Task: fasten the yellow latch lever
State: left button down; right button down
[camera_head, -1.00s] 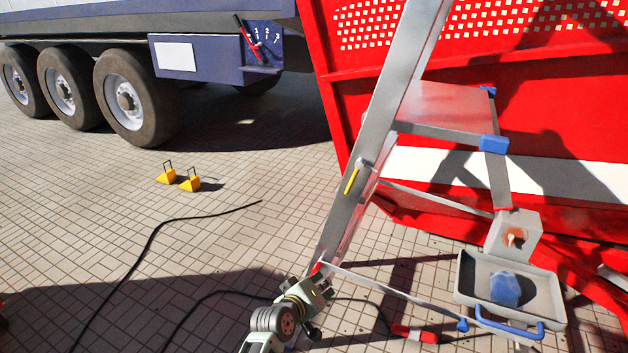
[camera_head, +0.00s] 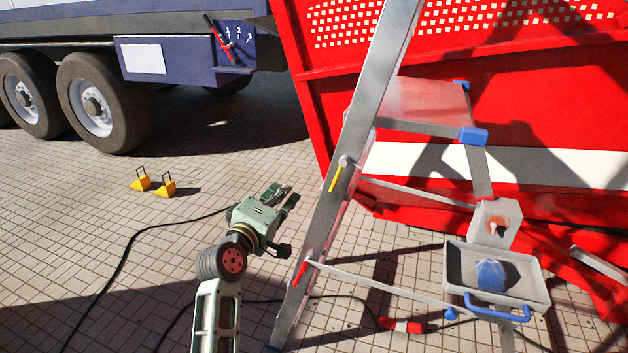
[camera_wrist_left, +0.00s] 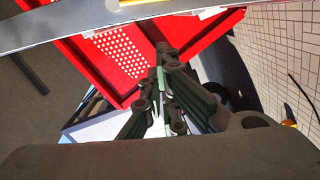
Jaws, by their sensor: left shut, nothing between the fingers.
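The yellow latch lever (camera_head: 335,178) is a small bar on the side rail of the grey stepladder (camera_head: 362,120) in the head view. It hangs slanted down from a round pivot. My left gripper (camera_head: 286,194) is left of the lever and a little lower in the picture, apart from the ladder. Its fingers are together with nothing between them. In the left wrist view my left gripper (camera_wrist_left: 163,85) points toward the red machine, and a grey ladder part (camera_wrist_left: 120,22) crosses the top. My right gripper is not in view.
A red machine (camera_head: 420,60) stands behind the ladder. A tray (camera_head: 535,290) with a blue cloth hangs at lower right. A black cable (camera_head: 125,245) and two yellow chocks (camera_head: 165,187) lie on the paving. A trailer (camera_head: 185,55) stands at upper left.

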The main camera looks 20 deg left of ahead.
aim_at(338, 176)
pick_arm(q)
jog(key=w+d+f+p, duration=0.1)
jog(key=w+d, duration=0.3)
jog(key=w, duration=0.6)
jog(key=shift+d+f, duration=0.15)
jog(key=shift+d, duration=0.15)
jog(key=shift+a, duration=0.1)
